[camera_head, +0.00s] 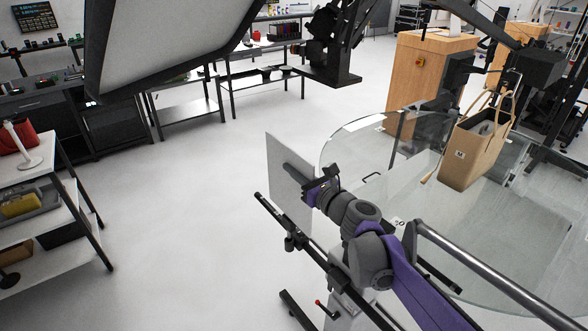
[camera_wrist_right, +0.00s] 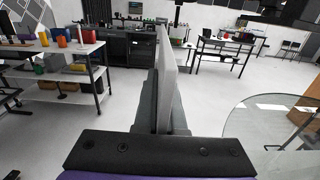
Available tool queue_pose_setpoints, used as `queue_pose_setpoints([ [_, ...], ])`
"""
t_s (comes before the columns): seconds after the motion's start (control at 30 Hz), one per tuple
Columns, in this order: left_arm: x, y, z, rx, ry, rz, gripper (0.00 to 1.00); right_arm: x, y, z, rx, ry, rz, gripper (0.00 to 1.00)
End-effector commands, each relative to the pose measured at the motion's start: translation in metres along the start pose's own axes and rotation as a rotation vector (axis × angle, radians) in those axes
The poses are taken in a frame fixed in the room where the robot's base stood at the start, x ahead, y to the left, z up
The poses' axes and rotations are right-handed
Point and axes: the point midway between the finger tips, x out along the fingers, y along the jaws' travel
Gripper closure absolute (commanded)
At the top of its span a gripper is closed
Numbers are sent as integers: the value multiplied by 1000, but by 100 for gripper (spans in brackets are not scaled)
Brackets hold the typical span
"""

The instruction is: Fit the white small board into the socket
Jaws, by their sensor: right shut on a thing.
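The white small board (camera_head: 283,190) is a thin, flat panel, standing on edge in the air left of the glass turntable in the head view. My right gripper (camera_head: 303,176) is shut on it, near the board's right edge. In the right wrist view the board (camera_wrist_right: 166,75) is seen nearly edge-on, between the two fingers of the gripper (camera_wrist_right: 160,112). I cannot pick out the socket for certain in either view. My left gripper is in neither view.
A round glass turntable (camera_head: 350,155) carries a tan handbag (camera_head: 475,150). A black bar (camera_head: 285,226) runs below the board, close to my right arm. A large light panel (camera_head: 170,45) hangs at upper left. Shelves (camera_head: 30,225) stand at left; the floor between is clear.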

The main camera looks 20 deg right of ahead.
Motion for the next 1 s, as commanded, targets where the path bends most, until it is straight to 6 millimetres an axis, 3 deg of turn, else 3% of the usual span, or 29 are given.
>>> queue_pose_setpoints([
  [1.0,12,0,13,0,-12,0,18,0,0,-26,0,0,0,100],
])
